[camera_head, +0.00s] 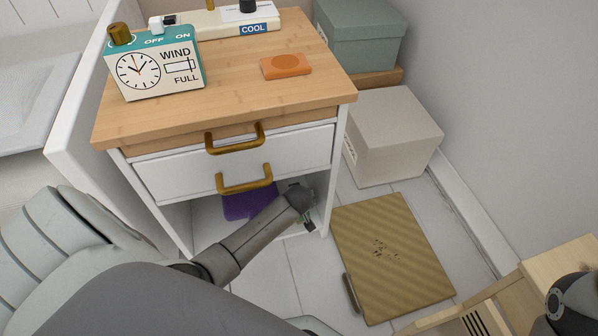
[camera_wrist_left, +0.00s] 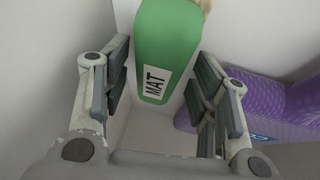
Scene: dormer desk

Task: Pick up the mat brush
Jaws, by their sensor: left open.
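The mat brush (camera_wrist_left: 168,42) shows in the left wrist view as a green, rounded body with a white label reading MAT. A small tan part shows at its top edge. My left gripper (camera_wrist_left: 160,80) is open, with a finger on either side of the green body; I cannot tell whether either finger touches it. In the head view my left gripper (camera_head: 303,208) is in the open lower space of the cabinet, near its right side panel. The brush is mostly hidden there. My right gripper is not in view.
A purple object (camera_head: 240,205) stands left of the gripper in the cabinet (camera_head: 166,180), also in the wrist view (camera_wrist_left: 262,100). A tan mat (camera_head: 392,255) and white box (camera_head: 392,135) are on the floor to the right.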

